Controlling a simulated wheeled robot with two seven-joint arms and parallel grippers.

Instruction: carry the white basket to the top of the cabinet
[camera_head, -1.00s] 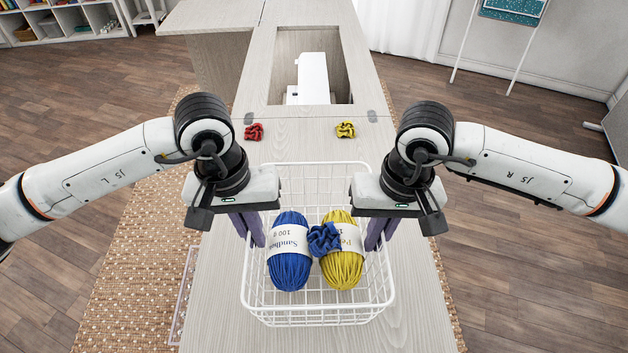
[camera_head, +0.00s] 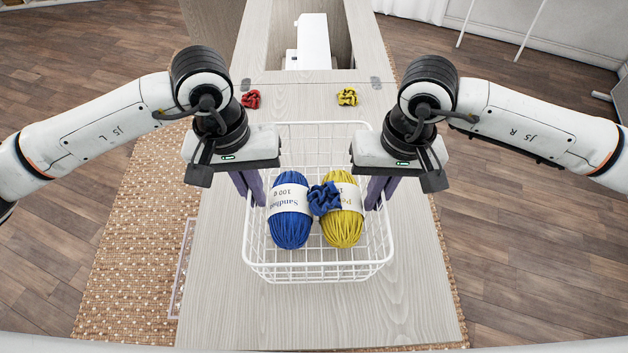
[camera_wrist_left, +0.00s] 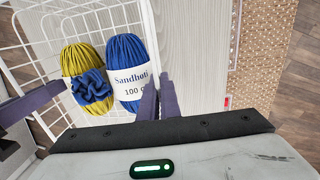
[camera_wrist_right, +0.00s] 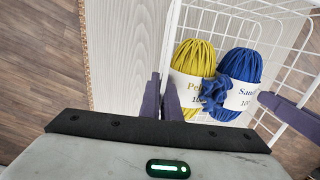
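The white wire basket (camera_head: 318,272) is over the pale wood top of the cabinet (camera_head: 215,290) in the head view. I cannot tell whether its base touches the wood. It looks level and holds a blue yarn ball (camera_head: 290,228), a yellow yarn ball (camera_head: 343,228) and a blue scrunchie (camera_head: 324,198). My left gripper (camera_head: 247,187) is shut on the left side rim, and its fingers straddle the wire in the left wrist view (camera_wrist_left: 158,98). My right gripper (camera_head: 379,191) is shut on the right side rim, as in the right wrist view (camera_wrist_right: 161,98).
A red scrunchie (camera_head: 251,99) and a yellow scrunchie (camera_head: 347,97) lie on the cabinet top just beyond the basket. Behind them, a white sewing machine (camera_head: 313,42) sits in a recess. Bare wood lies in front of the basket. A woven rug (camera_head: 130,250) covers the floor.

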